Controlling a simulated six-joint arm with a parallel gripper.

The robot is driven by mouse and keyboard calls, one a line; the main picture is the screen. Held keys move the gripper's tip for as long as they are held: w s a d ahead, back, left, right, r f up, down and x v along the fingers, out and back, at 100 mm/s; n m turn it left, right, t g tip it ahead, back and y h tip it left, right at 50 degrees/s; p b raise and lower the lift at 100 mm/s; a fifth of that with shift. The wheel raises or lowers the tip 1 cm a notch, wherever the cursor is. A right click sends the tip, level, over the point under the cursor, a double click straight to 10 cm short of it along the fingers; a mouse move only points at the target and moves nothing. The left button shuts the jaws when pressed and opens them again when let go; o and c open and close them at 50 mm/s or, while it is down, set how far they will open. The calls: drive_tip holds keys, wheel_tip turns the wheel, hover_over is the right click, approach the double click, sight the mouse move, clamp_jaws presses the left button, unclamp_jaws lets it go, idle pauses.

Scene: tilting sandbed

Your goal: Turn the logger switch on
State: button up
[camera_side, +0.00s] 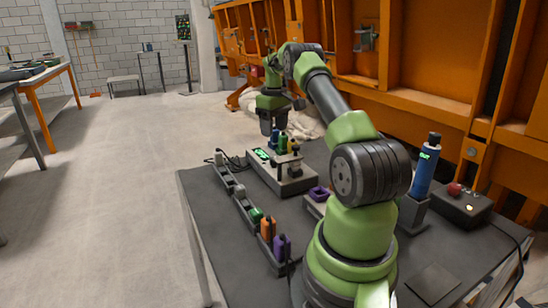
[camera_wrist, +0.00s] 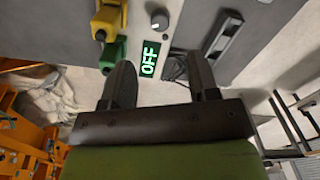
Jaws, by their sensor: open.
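The logger is a pale grey box (camera_side: 295,185) on the dark table in the side view. Its green-lit display (camera_side: 262,154) reads OFF in the wrist view (camera_wrist: 150,58). A round dark knob with a light mark (camera_wrist: 160,19) sits beside the display; I cannot tell if it is the switch. Green (camera_wrist: 113,53) and yellow (camera_wrist: 108,18) pieces stand left of the display in the wrist view. My gripper (camera_side: 269,125) is above the display end of the box, pointing down. Its fingers (camera_wrist: 162,72) are apart with nothing between them.
A narrow rack holds green (camera_side: 256,215), orange (camera_side: 267,229) and purple (camera_side: 281,246) pieces left of the logger. A purple piece (camera_side: 318,194) is near my base. A blue bottle (camera_side: 425,170) and a red-button box (camera_side: 463,207) stand right. A cable lies behind the rack.

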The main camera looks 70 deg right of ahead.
sight(274, 163)
wheel_tip(274, 163, down, 10)
drive_tip(key=shift+r, duration=0.1)
idle(0.4)
drive_tip(key=c, duration=0.9)
drive_tip(key=shift+c, duration=0.2)
drive_tip(key=shift+m, duration=0.3)
drive_tip(key=m, duration=1.1)
